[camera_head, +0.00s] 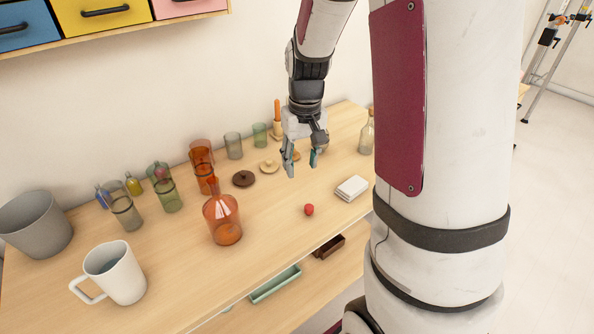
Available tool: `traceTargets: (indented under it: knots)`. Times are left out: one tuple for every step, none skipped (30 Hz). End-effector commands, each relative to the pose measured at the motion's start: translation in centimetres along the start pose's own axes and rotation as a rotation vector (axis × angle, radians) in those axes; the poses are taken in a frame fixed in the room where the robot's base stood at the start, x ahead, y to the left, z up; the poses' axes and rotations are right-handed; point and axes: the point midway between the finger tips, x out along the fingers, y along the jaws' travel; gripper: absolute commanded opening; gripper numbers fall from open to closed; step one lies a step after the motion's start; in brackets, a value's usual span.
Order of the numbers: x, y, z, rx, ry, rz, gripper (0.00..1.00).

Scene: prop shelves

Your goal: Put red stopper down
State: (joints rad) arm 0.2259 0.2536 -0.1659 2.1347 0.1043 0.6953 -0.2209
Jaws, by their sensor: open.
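A small round red stopper (309,210) sits on the light wooden table top, near its front edge. My gripper (301,168) hangs above the table, pointing down, a little behind and above the stopper in the picture. Its two fingers are spread apart with nothing between them. The stopper is apart from the fingers.
An orange bottle (223,219) stands left of the stopper, and a white box-like item (352,187) lies to its right. Several glasses, a white mug (112,274) and a grey pot (36,224) fill the left. A lower shelf holds a green tray (275,284).

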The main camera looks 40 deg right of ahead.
Motion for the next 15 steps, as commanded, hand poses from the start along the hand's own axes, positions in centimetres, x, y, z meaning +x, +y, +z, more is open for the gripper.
traceTargets:
  knots:
    - [-2.2,-1.2,0.7,-0.019,0.033,-0.008,0.41]
    - [-3.4,-1.9,1.1,-0.029,0.049,-0.012,0.41]
    - [-4.8,-2.8,1.9,-0.041,0.069,-0.017,0.41]
    - [-5.8,-3.4,2.5,-0.050,0.083,-0.021,0.41]
    - [-6.8,-4.0,3.1,-0.061,0.098,-0.025,0.41]
    - [-8.0,-4.8,3.9,-0.074,0.118,-0.029,0.41]
    - [-8.9,-5.3,4.6,-0.083,0.132,-0.031,0.41]
    - [-9.8,-5.8,5.4,-0.093,0.147,-0.034,0.41]
    - [-10.8,-6.4,6.4,-0.108,0.167,-0.037,0.41]
    - [-11.6,-6.9,7.1,-0.117,0.182,-0.039,0.41]
    - [-12.3,-7.3,8.0,-0.126,0.197,-0.041,0.41]
    - [-13.2,-7.8,9.0,-0.140,0.217,-0.043,0.41]
    - [-13.8,-8.2,9.9,-0.149,0.232,-0.045,0.41]
    - [-14.4,-8.5,10.7,-0.158,0.247,-0.046,0.41]
    - [-15.1,-8.8,11.9,-0.172,0.266,-0.046,0.41]
